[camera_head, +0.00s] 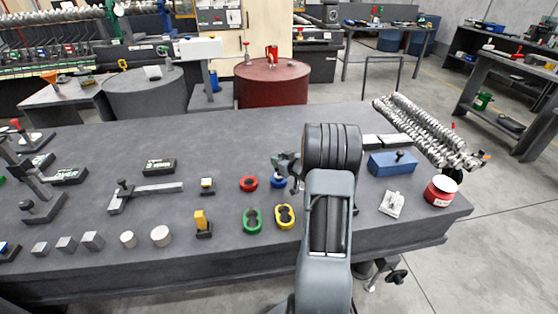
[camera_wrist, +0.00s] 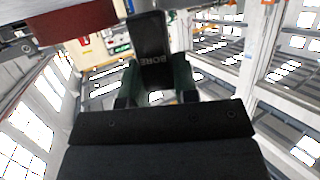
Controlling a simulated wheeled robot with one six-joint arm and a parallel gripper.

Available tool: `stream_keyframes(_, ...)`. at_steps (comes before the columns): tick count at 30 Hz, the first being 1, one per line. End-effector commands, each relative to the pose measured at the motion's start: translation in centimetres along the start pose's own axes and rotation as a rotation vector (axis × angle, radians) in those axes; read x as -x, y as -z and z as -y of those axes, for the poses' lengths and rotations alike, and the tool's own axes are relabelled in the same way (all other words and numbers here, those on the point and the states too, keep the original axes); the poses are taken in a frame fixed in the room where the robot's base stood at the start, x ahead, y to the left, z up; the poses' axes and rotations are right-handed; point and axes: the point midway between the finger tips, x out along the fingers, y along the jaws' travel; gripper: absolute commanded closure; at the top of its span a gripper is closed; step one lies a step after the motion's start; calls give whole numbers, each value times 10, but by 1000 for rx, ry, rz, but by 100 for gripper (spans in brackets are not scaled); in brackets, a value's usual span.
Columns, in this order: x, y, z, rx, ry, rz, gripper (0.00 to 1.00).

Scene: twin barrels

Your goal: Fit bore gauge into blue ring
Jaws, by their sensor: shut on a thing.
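The bore gauge (camera_wrist: 152,45) is a dark block lettered BORE in the wrist view. My gripper (camera_wrist: 155,92) is shut on it, with a dark green finger on each side. In the head view my gripper (camera_head: 289,164) is partly behind my arm, and I cannot make out the gauge clearly there. The blue ring (camera_head: 278,182) lies on the grey bench just below my gripper in the picture. Its upper part is close to or overlapped by the gripper. I cannot tell whether the gauge touches it. The ring is not recognisable in the wrist view.
A red ring (camera_head: 249,184) lies left of the blue one. Green (camera_head: 252,221) and yellow (camera_head: 285,217) oval pieces lie in front. A blue block (camera_head: 392,163) and red-white tin (camera_head: 441,191) stand right. The grey bench (camera_head: 225,140) is clear towards its back edge.

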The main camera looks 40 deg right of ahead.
Motion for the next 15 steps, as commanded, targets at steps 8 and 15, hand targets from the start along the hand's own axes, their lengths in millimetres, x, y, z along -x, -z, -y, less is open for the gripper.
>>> stream_keyframes(8, -2, -7, 0, 1, 0, -2, 100)
stream_keyframes(15, -4, -12, 0, 1, 0, -2, 100)
